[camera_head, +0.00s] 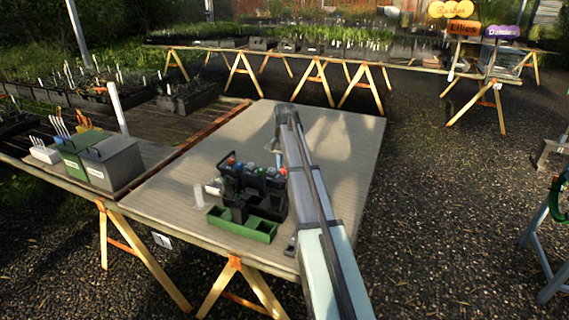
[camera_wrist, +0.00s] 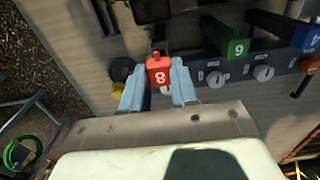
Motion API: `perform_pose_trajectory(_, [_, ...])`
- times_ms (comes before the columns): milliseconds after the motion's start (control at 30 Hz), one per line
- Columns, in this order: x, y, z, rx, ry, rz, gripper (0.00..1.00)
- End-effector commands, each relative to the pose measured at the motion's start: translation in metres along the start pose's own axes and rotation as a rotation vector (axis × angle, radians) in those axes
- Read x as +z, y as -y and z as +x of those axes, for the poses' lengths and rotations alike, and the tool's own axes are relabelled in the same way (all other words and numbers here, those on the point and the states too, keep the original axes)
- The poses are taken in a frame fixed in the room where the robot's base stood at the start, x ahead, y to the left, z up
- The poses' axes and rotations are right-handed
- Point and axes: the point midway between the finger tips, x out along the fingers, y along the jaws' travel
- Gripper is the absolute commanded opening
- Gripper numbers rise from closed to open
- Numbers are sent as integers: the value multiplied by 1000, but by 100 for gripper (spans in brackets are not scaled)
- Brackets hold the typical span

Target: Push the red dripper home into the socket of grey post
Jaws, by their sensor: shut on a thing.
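The red dripper (camera_wrist: 158,72) is a small red block with a white "8" on its face and a short stub on top. In the wrist view it sits between the two pale blue fingers of my gripper (camera_wrist: 157,84), which is shut on it. Part of a pale round shape shows just below the dripper. I cannot make out the grey post or its socket, nor whether the dripper touches it. In the head view my arm reaches over the table and its end is beside the black rack (camera_head: 235,206); the dripper cannot be picked out there.
In the wrist view, a green numbered block (camera_wrist: 237,47) and a blue one (camera_wrist: 312,38) stand on dark holders at the right. In the head view, a green tray (camera_head: 262,236) fronts the rack and a clear cylinder (camera_head: 198,195) stands left. The table's far side is clear.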

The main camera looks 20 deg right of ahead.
Motion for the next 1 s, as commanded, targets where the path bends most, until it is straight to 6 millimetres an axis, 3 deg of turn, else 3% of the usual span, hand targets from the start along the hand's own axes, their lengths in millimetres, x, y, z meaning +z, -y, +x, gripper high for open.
perform_pose_trajectory(700, [0,0,28,0,0,0,0])
perform_pose_trajectory(1000, [0,0,31,0,0,0,0])
